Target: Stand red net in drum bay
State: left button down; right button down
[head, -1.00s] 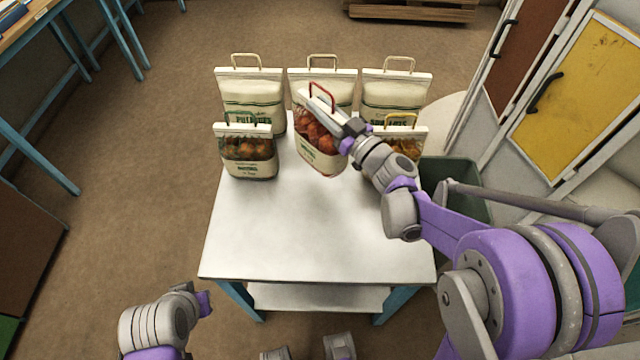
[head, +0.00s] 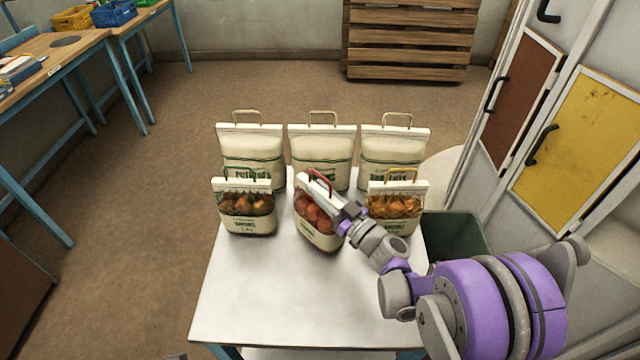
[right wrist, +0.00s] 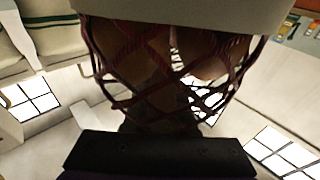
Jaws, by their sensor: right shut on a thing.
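The red net (head: 313,214) is a sack with a red handle, a white top band, red mesh and a cream lower part. It is tilted at the front middle of the white table (head: 270,290). My right gripper (head: 345,212) is shut on its right side. I cannot tell whether its base touches the table. In the right wrist view the mesh (right wrist: 150,65) fills the upper middle, close above the dark gripper part (right wrist: 160,155). I cannot pick out a drum bay for certain. My left gripper is out of view.
A green-handled net (head: 247,207) stands left of the red one, a yellow-handled net (head: 395,206) right. Three larger cream sacks (head: 322,146) stand behind. A dark green bin (head: 458,232) is right of the table, near a cabinet with a yellow door (head: 575,130). The table's front is clear.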

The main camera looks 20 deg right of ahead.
jog(key=shift+f, duration=0.15)
jog(key=c, duration=1.1)
grip_release()
jog(key=shift+f, duration=0.1)
jog(key=o, duration=0.4)
